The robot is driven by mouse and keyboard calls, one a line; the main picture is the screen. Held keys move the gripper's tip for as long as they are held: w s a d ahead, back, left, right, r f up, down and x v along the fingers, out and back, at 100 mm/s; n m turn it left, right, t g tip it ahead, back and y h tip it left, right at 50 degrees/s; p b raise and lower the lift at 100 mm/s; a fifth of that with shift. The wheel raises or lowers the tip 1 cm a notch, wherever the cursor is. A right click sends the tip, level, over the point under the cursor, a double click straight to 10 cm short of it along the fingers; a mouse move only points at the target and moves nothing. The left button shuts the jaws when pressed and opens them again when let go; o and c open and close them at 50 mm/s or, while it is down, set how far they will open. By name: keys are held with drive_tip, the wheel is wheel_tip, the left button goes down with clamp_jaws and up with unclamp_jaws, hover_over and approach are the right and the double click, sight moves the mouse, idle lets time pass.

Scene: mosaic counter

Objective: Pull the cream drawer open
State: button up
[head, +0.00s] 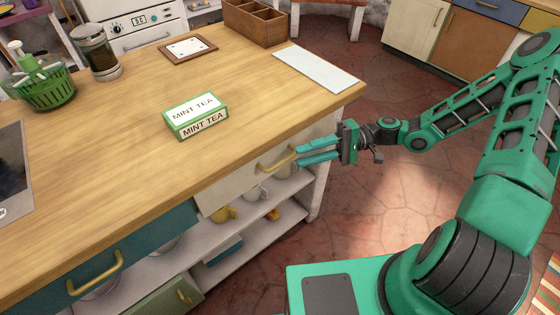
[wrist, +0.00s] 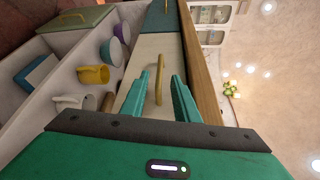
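The cream drawer (head: 232,190) is in the front of the wooden counter, below its top at the right end. It looks shut, its face level with the counter front. Its brass handle (head: 277,160) is a curved bar. In the wrist view the cream drawer face (wrist: 150,52) fills the middle, and the handle (wrist: 159,80) stands between my two fingers. My gripper (head: 300,155) is level with the handle at the counter front. In the wrist view my gripper (wrist: 160,82) is open, with a gap on each side of the handle.
A teal drawer (head: 110,262) is left of the cream one. Below is an open shelf (head: 235,228) with mugs. On the counter top (head: 130,165) are a mint tea box (head: 196,115) and a white board (head: 315,69). The tiled floor (head: 350,215) in front is clear.

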sight(280, 163)
drive_tip(key=x, duration=0.8)
drive_tip(key=shift+a, duration=0.1)
drive_tip(key=shift+c, duration=0.7)
clamp_jaws()
